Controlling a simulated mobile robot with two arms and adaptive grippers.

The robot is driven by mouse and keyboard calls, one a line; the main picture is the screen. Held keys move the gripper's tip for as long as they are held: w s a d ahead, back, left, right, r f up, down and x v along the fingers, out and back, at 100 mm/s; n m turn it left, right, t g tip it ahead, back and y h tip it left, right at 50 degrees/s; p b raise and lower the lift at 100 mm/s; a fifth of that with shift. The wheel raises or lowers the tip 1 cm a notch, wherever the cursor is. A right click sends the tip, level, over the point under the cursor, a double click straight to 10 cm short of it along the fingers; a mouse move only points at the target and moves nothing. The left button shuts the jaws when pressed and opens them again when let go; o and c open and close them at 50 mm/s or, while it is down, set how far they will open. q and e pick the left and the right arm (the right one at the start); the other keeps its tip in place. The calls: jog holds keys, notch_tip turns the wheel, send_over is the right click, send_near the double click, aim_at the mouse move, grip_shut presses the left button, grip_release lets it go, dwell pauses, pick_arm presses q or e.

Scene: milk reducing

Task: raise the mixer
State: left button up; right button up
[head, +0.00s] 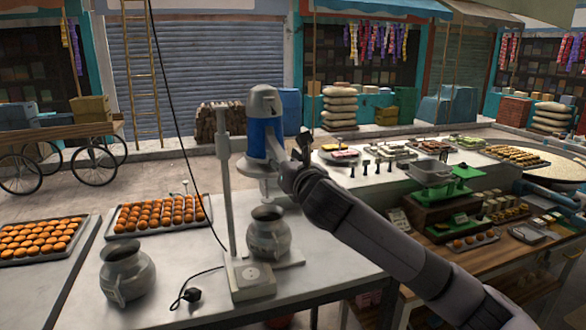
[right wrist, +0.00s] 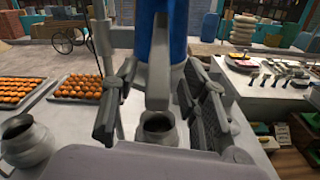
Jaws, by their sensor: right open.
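The mixer (head: 264,128) has a blue and grey motor head on a stand with a grey upright post (head: 224,170) and a pale base (head: 252,280). A grey metal pot (head: 268,236) stands on the base below the head. My right gripper (head: 299,152) is at the right side of the mixer head. In the right wrist view my open right gripper (right wrist: 160,98) has one finger on each side of a grey vertical bar (right wrist: 160,55) in front of the blue body. I cannot tell whether the fingers touch it. My left gripper is not in view.
A second grey pot (head: 127,272) stands at the left on the white counter (head: 190,260). Trays of orange sweets (head: 158,213) lie behind it. A black plug and cord (head: 190,295) lie near the base. A green scale (head: 440,182) stands at the right.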

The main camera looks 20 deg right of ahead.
jog(key=s, duration=0.6)
jog(key=shift+s+d, duration=0.2)
